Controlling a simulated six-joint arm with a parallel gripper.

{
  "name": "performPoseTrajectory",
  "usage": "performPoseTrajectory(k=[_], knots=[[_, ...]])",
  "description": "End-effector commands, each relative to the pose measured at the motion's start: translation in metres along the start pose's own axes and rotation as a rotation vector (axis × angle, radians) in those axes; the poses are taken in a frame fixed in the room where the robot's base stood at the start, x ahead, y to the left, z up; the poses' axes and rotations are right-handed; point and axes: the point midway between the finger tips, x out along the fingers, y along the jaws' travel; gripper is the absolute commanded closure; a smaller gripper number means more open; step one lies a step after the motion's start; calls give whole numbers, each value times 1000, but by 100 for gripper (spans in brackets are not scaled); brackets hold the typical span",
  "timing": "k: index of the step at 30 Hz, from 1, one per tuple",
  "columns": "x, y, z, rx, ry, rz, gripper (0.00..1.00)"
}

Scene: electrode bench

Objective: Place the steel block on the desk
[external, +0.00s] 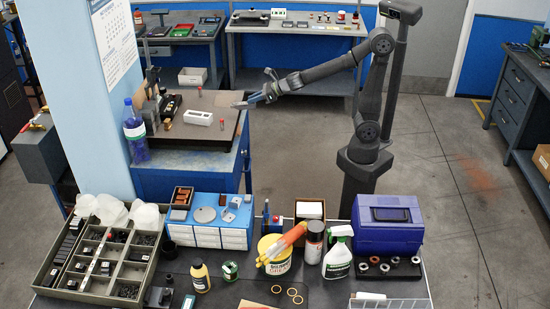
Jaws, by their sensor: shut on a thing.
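My gripper (248,102) reaches in from the right, above the right side of the blue desk (232,143) with the dark brown top. It is shut on a small grey piece at its tips, which looks like the steel block (239,104). The piece is small in the view, and the jaws partly cover it. I cannot tell exactly how high it is above the desk top. The desk also bears a white tray (198,118) with dark openings and a small reddish cylinder (222,121).
A blue bottle (135,130) and dark equipment (152,105) crowd the desk's left side, beside a light blue pillar (85,90). The front bench holds a parts tray (36,280), a blue toolbox (388,238) and a spray bottle (338,262). The desk's front middle looks clear.

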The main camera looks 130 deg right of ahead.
Motion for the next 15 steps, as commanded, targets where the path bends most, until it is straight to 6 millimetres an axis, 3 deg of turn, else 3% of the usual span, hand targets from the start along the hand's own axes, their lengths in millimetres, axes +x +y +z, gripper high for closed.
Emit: performPoseTrajectory(k=[10,15], knots=[[0,2,0,-3,-3,6,100],[0,16,-6,-30,-2,60,100]])
